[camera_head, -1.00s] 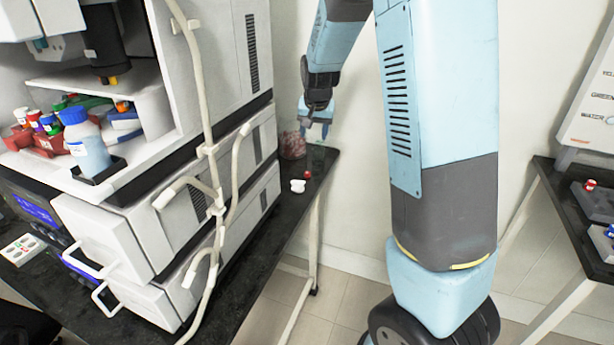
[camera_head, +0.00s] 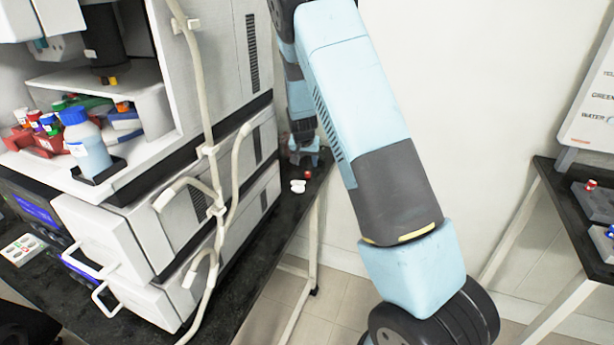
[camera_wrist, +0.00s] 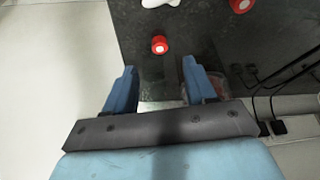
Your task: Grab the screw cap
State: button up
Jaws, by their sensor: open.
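A small red screw cap (camera_wrist: 160,45) with a pale centre lies on the dark bench top, just beyond my fingertips in the wrist view. My gripper (camera_wrist: 160,78) is open and empty, its two blue fingers apart, with the cap ahead of the gap between them. A second red round piece (camera_wrist: 240,5) with a white centre is cut off by the top edge. In the head view my gripper (camera_head: 305,158) is low over the far end of the bench, and a red piece (camera_head: 307,174) shows just in front of it; I cannot tell which of the two it is.
A white object (camera_head: 297,187) lies on the bench near the red piece; it also shows in the wrist view (camera_wrist: 160,3). A clear container with reddish contents (camera_wrist: 186,90) is partly behind my right finger. Black cables (camera_wrist: 285,75) lie at right. White instruments (camera_head: 236,200) line the bench.

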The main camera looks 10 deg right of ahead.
aim_at(307, 174)
jog(key=shift+x, duration=3.7)
jog(key=shift+s+a, duration=0.1)
grip_shut()
